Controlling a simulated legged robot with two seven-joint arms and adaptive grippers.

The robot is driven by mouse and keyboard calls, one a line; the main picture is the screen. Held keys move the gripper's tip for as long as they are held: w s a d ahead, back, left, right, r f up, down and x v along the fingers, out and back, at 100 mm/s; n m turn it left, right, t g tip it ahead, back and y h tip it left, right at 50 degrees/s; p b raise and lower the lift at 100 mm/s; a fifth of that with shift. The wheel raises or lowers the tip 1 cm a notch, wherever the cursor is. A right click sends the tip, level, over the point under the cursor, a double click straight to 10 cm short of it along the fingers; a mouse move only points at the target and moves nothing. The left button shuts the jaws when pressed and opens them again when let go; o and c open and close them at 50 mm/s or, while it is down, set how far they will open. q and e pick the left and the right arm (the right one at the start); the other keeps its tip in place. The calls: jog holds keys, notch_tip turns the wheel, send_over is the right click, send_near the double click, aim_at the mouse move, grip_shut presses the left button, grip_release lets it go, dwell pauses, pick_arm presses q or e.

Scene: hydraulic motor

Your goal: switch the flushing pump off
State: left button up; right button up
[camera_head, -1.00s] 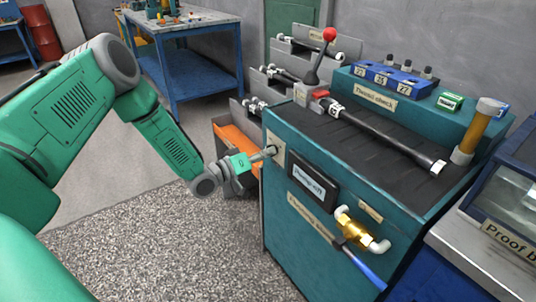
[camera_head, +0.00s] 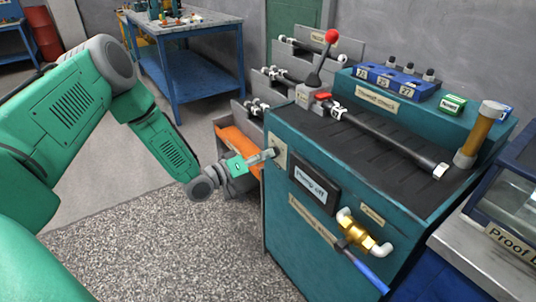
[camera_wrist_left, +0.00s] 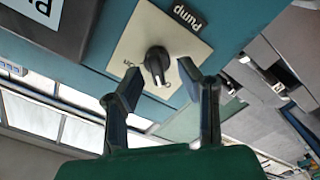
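The pump switch is a black rotary knob (camera_wrist_left: 157,62) on a cream plate marked "Pump" and "On" in the left wrist view. In the head view its plate (camera_head: 279,149) is at the left end of the teal cabinet's front; the knob is hard to make out there. My left gripper (camera_head: 271,155) is at this plate. In the left wrist view its two fingers (camera_wrist_left: 150,85) stand apart, one on each side of the knob's near side, with a visible gap and nothing held. The display (camera_head: 314,184) beside the plate reads "Pump off". My right gripper is not in view.
The teal cabinet (camera_head: 330,240) carries a red-knobbed lever (camera_head: 331,37), a long black hose (camera_head: 385,138) and a blue block (camera_head: 392,80) on top. A brass fitting (camera_head: 353,230) sticks out of its front.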

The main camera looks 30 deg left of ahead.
pick_arm(q)
jog(key=v, duration=1)
jog(key=shift+s+a, duration=0.2)
jog(key=shift+a, duration=0.05)
jog(key=shift+f, duration=0.1)
jog(key=s+d+f+m+g+y+p, duration=0.1)
jog(key=s+d+f+g+p, duration=0.1)
jog(key=s+d+f+g, duration=0.35)
jog(key=s+d+f+m+g+y+p, duration=0.1)
jog(key=s+d+f+g, duration=0.15)
jog(key=d, duration=0.55)
jog(key=s+f+m+g+y+p, duration=0.2)
jog(key=s+g, duration=0.6)
jog(key=s, duration=1.2)
jog(key=m+y, duration=0.1)
jog(key=y, duration=0.1)
jog(key=shift+d+f+y, duration=0.3)
jog(key=shift+f+y, duration=0.05)
jog(key=shift+y, duration=0.05)
